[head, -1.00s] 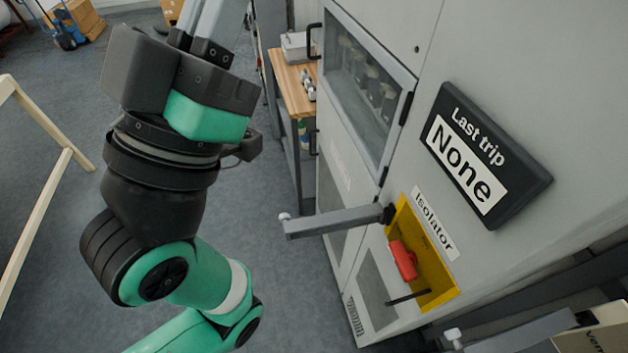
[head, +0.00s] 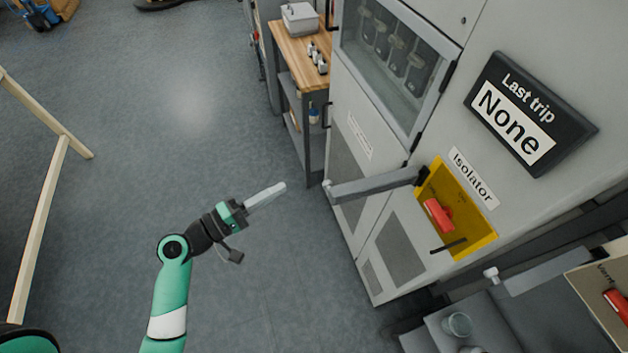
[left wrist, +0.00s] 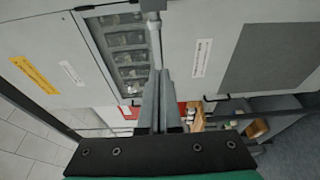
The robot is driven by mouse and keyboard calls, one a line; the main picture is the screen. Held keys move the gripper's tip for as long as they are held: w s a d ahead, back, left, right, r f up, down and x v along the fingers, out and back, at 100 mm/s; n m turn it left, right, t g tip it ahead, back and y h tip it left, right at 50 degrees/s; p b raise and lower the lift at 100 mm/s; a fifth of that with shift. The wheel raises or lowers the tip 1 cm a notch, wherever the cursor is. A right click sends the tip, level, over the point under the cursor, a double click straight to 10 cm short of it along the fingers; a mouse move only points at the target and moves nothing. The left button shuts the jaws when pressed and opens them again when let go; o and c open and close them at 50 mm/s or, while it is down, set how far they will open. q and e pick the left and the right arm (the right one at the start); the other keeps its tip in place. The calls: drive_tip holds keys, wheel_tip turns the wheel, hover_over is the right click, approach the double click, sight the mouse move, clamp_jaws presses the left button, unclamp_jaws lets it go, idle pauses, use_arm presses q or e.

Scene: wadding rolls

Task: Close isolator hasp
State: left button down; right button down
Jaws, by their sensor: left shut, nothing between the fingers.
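The isolator (head: 481,232) is a yellow plate on the grey cabinet front, with a red handle (head: 437,214) and a thin black rod (head: 448,246). A grey bar (head: 375,185), apparently the hasp, sticks out from the plate's upper left corner, swung away from the plate, with a pale knob at its free end. My left gripper (head: 282,187) is shut and empty, left of the bar's free end and apart from it in the head view. In the left wrist view its fingers (left wrist: 158,92) point at the cabinet. My right gripper is out of view.
A windowed cabinet door (head: 390,65) is above the isolator. A "Last trip None" sign (head: 507,116) is at upper right. A wooden-topped bench (head: 292,47) stands behind. Another grey bar (head: 550,272) juts out at lower right. The floor around my left arm is clear.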

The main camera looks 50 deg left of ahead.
use_arm(q)
drive_tip(key=w+d, duration=0.4)
drive_tip(key=w, duration=0.4)
drive_tip(key=shift+w+r, duration=0.15)
drive_tip(key=shift+w, duration=0.1)
drive_tip(key=shift+s+y, duration=0.15)
drive_tip(key=shift+y, duration=0.15)
